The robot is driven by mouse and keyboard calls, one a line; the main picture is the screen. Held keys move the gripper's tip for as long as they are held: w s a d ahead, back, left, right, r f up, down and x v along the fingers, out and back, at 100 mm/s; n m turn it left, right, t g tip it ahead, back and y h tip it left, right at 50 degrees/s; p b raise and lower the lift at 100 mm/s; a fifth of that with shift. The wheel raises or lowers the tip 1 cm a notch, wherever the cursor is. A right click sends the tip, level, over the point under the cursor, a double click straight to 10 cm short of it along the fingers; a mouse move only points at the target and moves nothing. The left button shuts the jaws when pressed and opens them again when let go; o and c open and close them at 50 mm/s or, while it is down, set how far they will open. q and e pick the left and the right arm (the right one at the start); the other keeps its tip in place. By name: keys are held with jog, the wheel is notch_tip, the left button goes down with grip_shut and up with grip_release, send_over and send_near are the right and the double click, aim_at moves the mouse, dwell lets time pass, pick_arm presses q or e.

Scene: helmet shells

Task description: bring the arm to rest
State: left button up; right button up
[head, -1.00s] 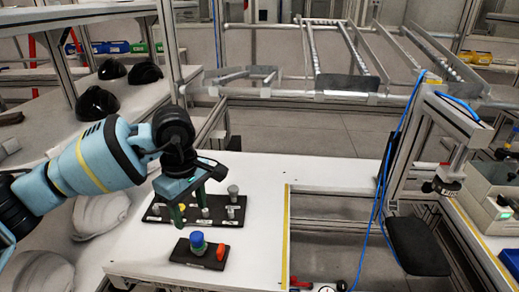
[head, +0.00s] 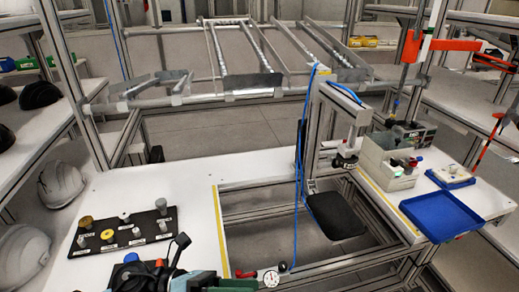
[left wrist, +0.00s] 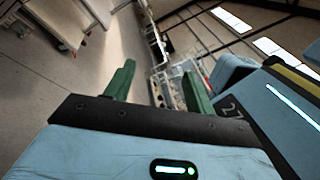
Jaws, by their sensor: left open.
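My left gripper (left wrist: 159,72) shows in the left wrist view with its two green fingers apart and nothing between them. Beyond it are grey floor and distant frames and windows. In the head view only part of my left arm shows at the bottom edge, low over the near side of the white table (head: 180,192); whether its fingers show there is unclear. My right gripper is in neither view.
A black holder (head: 110,236) with several metal and yellow pieces lies on the table. A blue tray (head: 440,216) lies right. Grey-white helmet shells (head: 61,183) stand left.

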pick_arm(q)
jog(key=a+f+n+t+y+p, duration=0.1)
jog(key=a+f+n+t+y, duration=0.25)
jog(key=n+t, duration=0.45)
jog(key=a+f+n+t+y, duration=0.2)
jog(key=f+n+t+y, duration=0.15)
jog(key=n, duration=0.85)
jog(key=a+f+n+t+y+p, duration=0.1)
jog(key=a+f+n+t+y, duration=0.25)
jog(key=n+t, duration=0.45)
jog(key=s+a+f+n+g+y, duration=0.3)
jog(key=s+a+f+n+g, duration=0.1)
jog(key=s+f+n, duration=0.3)
jog(key=s+a+f+n+g+y+p, duration=0.1)
jog(key=s+a+f+n+g+y, duration=0.2)
jog(key=s+f+n, duration=0.4)
jog(key=s+a+f+g, duration=0.1)
jog(key=s+f+g, duration=0.1)
jog(key=s, duration=0.3)
jog(key=shift+s+f+g, duration=0.15)
jog(key=shift+f+g, duration=0.2)
jog(key=shift+f, duration=0.35)
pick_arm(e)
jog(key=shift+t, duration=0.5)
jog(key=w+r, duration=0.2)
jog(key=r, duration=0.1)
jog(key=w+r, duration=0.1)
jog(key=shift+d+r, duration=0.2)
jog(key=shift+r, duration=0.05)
